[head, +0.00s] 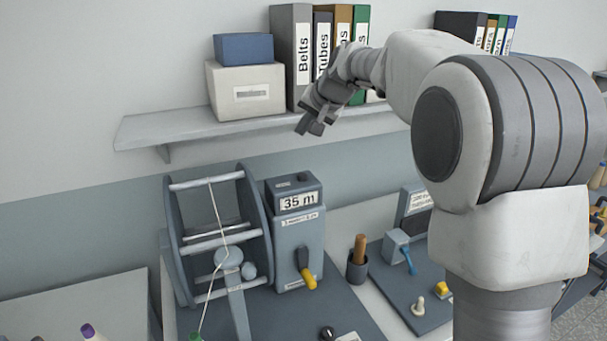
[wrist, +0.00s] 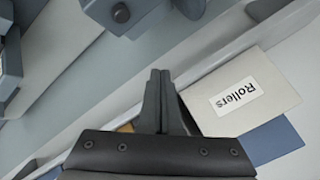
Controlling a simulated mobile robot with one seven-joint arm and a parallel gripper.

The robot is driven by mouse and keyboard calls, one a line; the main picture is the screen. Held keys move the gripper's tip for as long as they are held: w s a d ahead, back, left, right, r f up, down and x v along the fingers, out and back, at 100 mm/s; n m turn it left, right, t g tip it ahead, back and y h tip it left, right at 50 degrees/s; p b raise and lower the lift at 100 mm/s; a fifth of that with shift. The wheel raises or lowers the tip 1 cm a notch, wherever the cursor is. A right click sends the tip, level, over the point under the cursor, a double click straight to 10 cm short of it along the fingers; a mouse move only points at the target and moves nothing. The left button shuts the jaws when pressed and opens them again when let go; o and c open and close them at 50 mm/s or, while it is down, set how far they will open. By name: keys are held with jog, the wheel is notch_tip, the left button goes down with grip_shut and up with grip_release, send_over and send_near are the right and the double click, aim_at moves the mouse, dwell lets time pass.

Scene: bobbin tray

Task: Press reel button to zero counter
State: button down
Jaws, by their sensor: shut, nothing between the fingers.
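The counter box (head: 298,235) is blue-grey and stands upright beside the reel (head: 217,240). Its display reads "35 m" (head: 297,201), and a small dark patch shows on its top (head: 283,184). A crank with a yellow grip (head: 309,280) is on its front. My gripper (head: 311,127) is above the counter, in front of the shelf, apart from both. In the wrist view my fingers (wrist: 160,75) are together and empty. A blue-grey block with a dark round spot (wrist: 121,13) shows at that view's top edge; it may be the counter.
The wall shelf (head: 165,129) holds binders (head: 292,60), a pale box (head: 245,92) and a blue box (head: 243,47). A cup with a wooden-handled tool (head: 357,271) and a grey board (head: 395,290) with small parts stand right of the counter.

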aim_at(304, 177)
jog(key=shift+f, duration=0.2)
notch_tip(304, 177, down, 8)
jog(key=b, duration=0.7)
jog(key=shift+f, duration=0.25)
dwell(1.5)
jog(key=shift+f+b, duration=0.4)
jog(key=shift+b, duration=0.1)
jog(key=shift+f+b, duration=0.45)
jog(key=shift+f, duration=0.1)
dwell(0.4)
dwell(0.4)
jog(key=shift+r+p, duration=0.8)
jog(key=shift+r, duration=0.15)
